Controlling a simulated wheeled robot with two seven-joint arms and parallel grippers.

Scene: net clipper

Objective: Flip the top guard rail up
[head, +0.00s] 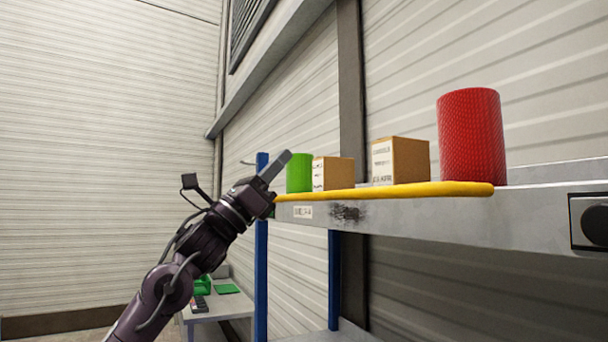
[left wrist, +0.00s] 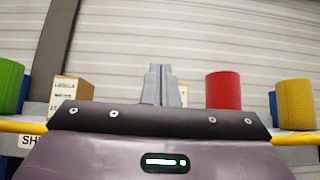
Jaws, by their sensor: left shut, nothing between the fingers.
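The yellow guard rail (head: 385,191) runs along the front edge of the grey shelf (head: 420,220) in the head view, low and roughly level with the shelf top. In the left wrist view, parts of the yellow rail (left wrist: 296,139) show on both sides of my gripper body, which hides its middle. My left gripper (head: 284,158) is shut and empty at the rail's far left end, fingers pointing up and right. In the left wrist view its closed fingers (left wrist: 160,72) point up. I cannot tell whether it touches the rail. My right gripper is not in view.
On the shelf stand a green roll (head: 299,173), two cardboard boxes (head: 335,173) (head: 402,161) and a red roll (head: 472,137). A yellow roll (left wrist: 297,103) shows in the left wrist view. Blue posts (head: 261,260) and a low white table (head: 230,306) are below.

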